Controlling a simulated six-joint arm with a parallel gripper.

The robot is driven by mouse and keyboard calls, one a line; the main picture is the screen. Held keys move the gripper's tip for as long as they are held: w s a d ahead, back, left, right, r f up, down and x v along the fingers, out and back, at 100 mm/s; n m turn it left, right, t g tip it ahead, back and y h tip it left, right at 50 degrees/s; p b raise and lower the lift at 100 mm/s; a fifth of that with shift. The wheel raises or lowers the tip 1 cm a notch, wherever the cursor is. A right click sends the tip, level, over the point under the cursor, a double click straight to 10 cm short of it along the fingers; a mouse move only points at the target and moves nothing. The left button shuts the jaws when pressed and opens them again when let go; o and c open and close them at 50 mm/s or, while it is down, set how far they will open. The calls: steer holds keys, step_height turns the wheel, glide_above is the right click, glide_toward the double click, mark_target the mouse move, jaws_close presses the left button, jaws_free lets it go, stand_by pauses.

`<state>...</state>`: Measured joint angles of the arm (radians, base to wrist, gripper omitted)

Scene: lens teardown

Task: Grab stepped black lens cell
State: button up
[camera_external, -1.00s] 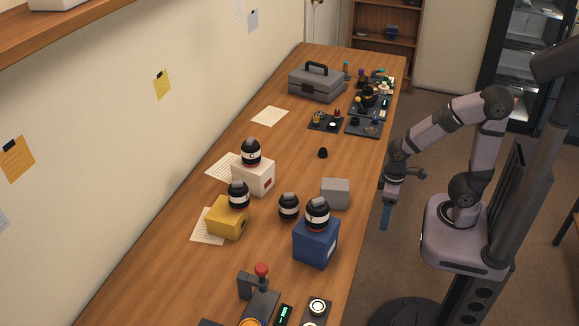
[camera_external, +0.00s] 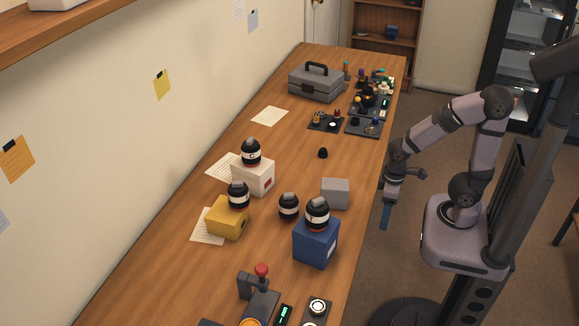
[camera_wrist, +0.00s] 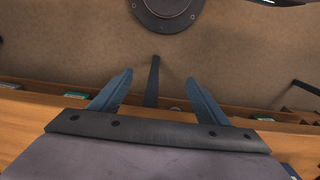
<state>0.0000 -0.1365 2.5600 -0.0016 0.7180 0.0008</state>
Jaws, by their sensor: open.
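A small black piece with a narrower top (camera_external: 323,153), which looks like the stepped lens cell, stands alone on the wooden table near its middle. Its fine shape is too small to tell. My gripper (camera_external: 386,217) hangs off the table's right edge, pointing down, well to the right of and nearer than the black piece. In the wrist view my gripper (camera_wrist: 159,78) has its two blue fingers apart with nothing between them. The black piece cannot be made out in the wrist view.
A grey block (camera_external: 335,193), a blue box (camera_external: 315,244), a white box (camera_external: 254,177) and a yellow box (camera_external: 227,219) stand nearer, with black-and-white lenses. Dark trays with small parts (camera_external: 326,122) and a grey toolbox (camera_external: 316,84) lie beyond. Table around the black piece is clear.

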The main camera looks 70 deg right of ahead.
mark_target(324, 150)
steer(key=c, duration=0.6)
